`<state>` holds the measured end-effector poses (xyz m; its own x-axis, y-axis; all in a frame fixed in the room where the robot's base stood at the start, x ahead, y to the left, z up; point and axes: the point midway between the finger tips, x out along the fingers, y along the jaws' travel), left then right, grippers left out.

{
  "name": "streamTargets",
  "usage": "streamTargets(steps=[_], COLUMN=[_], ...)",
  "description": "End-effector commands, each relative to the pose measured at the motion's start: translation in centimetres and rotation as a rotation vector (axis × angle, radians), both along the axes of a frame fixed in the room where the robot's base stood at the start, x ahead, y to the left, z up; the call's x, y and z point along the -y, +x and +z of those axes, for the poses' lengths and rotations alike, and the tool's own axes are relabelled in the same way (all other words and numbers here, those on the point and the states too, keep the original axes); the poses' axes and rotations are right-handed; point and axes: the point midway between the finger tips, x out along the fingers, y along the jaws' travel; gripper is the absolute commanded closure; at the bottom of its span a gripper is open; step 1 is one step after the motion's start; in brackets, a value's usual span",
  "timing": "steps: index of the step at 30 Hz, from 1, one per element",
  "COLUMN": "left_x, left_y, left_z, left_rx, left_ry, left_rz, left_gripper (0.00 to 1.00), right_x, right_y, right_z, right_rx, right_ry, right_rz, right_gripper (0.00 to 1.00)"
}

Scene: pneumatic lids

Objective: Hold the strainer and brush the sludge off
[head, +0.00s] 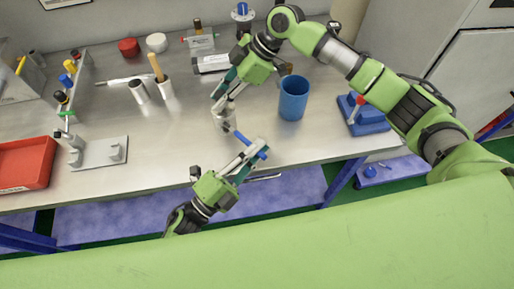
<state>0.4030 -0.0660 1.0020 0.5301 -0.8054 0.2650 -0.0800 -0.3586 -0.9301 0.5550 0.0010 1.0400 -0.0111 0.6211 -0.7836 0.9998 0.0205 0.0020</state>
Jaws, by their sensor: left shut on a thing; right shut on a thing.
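The strainer (224,119) looks like a small pale grey cylinder above the steel bench. My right gripper (228,101), on the arm reaching in from the right, is shut on its upper part. My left gripper (250,157), lower in the head view, is shut on the blue-handled brush (246,141). The brush slants up and left, and its far end is close to the strainer's lower side. I cannot tell whether they touch. The bristles and any sludge are too small to make out.
A blue cup (293,98) stands right of the strainer. A grey plate with pegs (99,152) and a red tray (26,163) are at left. A blue block with a red lever (364,115) is at right. The bench's front-left middle is clear.

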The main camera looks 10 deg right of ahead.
Motion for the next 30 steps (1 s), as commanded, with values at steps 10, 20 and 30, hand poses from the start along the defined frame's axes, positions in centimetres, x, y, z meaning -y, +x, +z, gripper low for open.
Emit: streamTargets(steps=[10, 20, 30], left_x=[0.0, 0.0, 0.0], left_y=[0.0, -0.1, 0.1], left_z=[-0.8, -1.8, -2.7], left_rx=[-0.001, -0.001, -0.002], left_ry=[-0.002, -0.002, -0.001], left_rz=[0.001, 0.001, 0.0], left_gripper=[1.0, 1.0, 1.0], right_x=[0.2, 0.2, 0.2], right_y=[-0.3, -0.2, -0.2], right_z=[-0.6, -0.5, -0.5], right_rx=[-0.009, -0.009, -0.008], right_ry=[-0.009, -0.009, -0.008], right_rz=[0.002, 0.002, 0.001], right_gripper=[1.0, 1.0, 1.0])
